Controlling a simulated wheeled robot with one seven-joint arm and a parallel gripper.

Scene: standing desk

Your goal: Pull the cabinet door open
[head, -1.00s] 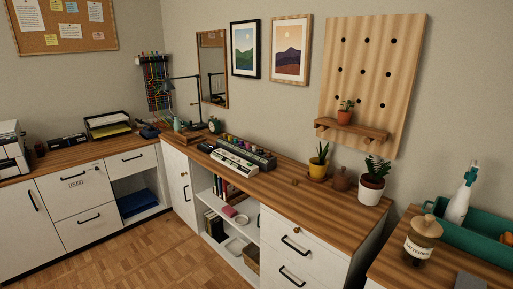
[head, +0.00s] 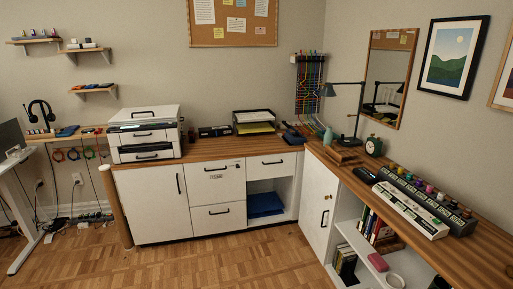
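Two white cabinet doors show in the head view, and I cannot tell which one the task means. One cabinet door (head: 148,205) is under the printer, with a black vertical handle (head: 179,184) near its right edge. The other cabinet door (head: 313,205) is at the near end of the corner on the right-hand unit, with a black vertical handle (head: 323,218) and a small brass-coloured lock above it. Both doors look shut. My gripper is not in view.
White drawers (head: 217,183) and an open niche with a blue item (head: 265,204) lie between the doors. Open shelves (head: 365,262) with books are at right. The wooden floor (head: 200,262) before the cabinets is clear. A white desk (head: 20,195) stands far left.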

